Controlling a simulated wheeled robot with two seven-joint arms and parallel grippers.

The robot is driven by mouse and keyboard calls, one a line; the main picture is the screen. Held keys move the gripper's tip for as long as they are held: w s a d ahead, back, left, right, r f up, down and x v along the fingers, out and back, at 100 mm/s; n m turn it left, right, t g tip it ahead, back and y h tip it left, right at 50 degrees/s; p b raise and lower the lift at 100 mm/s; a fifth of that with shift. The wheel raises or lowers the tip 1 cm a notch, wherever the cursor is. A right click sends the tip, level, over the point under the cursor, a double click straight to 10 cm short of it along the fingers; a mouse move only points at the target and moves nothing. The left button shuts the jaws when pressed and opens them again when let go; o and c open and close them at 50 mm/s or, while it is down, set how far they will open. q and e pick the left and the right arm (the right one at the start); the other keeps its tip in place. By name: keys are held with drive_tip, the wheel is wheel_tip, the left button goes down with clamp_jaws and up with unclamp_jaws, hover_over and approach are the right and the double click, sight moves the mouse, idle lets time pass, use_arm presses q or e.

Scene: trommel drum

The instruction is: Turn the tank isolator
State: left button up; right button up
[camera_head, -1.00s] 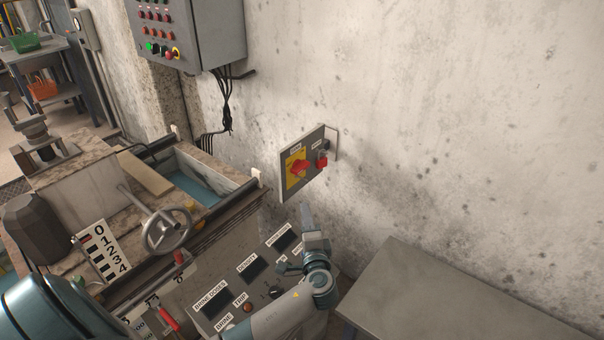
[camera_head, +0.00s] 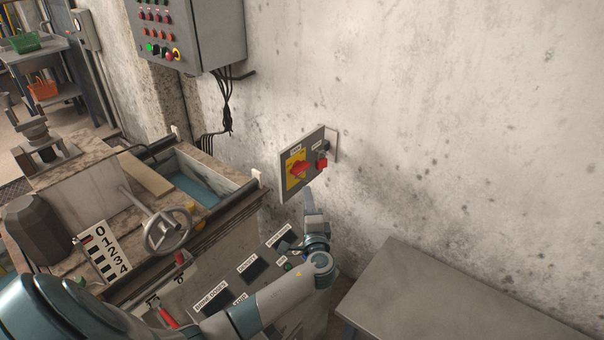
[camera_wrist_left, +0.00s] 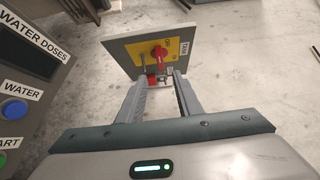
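The tank isolator is a red rotary handle (camera_head: 299,170) on a yellow plate, on a grey panel (camera_head: 285,188) fixed to the wall. In the left wrist view the red handle (camera_wrist_left: 159,53) shows just beyond the fingertips, roughly between them in the picture. A smaller red part (camera_head: 322,163) sits to its right on the same panel. My left gripper (camera_head: 308,196) is just below the panel, apart from the handle. In the left wrist view its two fingers (camera_wrist_left: 160,76) are spread with nothing held between them. My right gripper is not in view.
A sloping console (camera_head: 253,270) with displays and buttons lies under my left arm. A tank with a handwheel (camera_head: 168,231) stands to the left. A grey control box (camera_head: 205,35) hangs above. A bare metal table (camera_head: 440,300) stands at the right.

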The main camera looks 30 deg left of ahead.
sight(302, 172)
use_arm(q)
drive_tip(key=p+x, duration=0.1)
drive_tip(key=x, duration=1.2)
drive_tip(key=shift+w+a, duration=0.1)
drive_tip(key=shift+w, duration=0.05)
clamp_jaws()
